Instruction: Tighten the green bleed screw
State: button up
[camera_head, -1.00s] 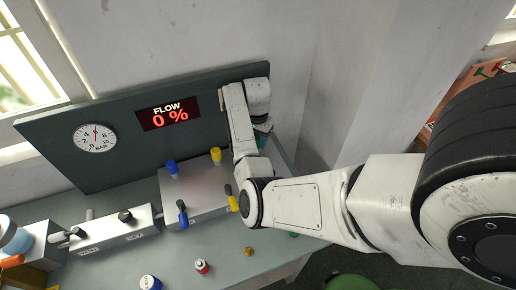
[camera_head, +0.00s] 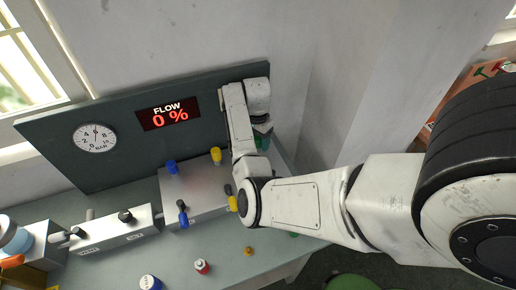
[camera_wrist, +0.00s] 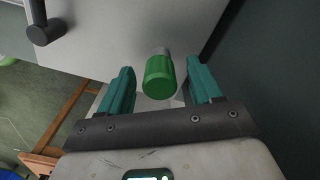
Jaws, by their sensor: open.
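The green bleed screw (camera_wrist: 160,77) is a ribbed green cap on a short pale stem, standing out from the side of a grey metal block in the wrist view. My gripper (camera_wrist: 160,68) is open, with one teal finger on each side of the screw. Gaps show between the screw and both fingers, so it is not held. In the head view, my gripper (camera_head: 263,141) is partly visible at the right end of the metal block (camera_head: 207,190). My arm hides the screw there.
The block carries blue fittings (camera_head: 172,167) and yellow fittings (camera_head: 216,154); a black handle (camera_wrist: 46,32) shows near the wrist camera.

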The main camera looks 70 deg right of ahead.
notch_tip(320, 180, up, 11)
jog(key=shift+f+b, duration=0.1)
jog(key=shift+b, duration=0.55)
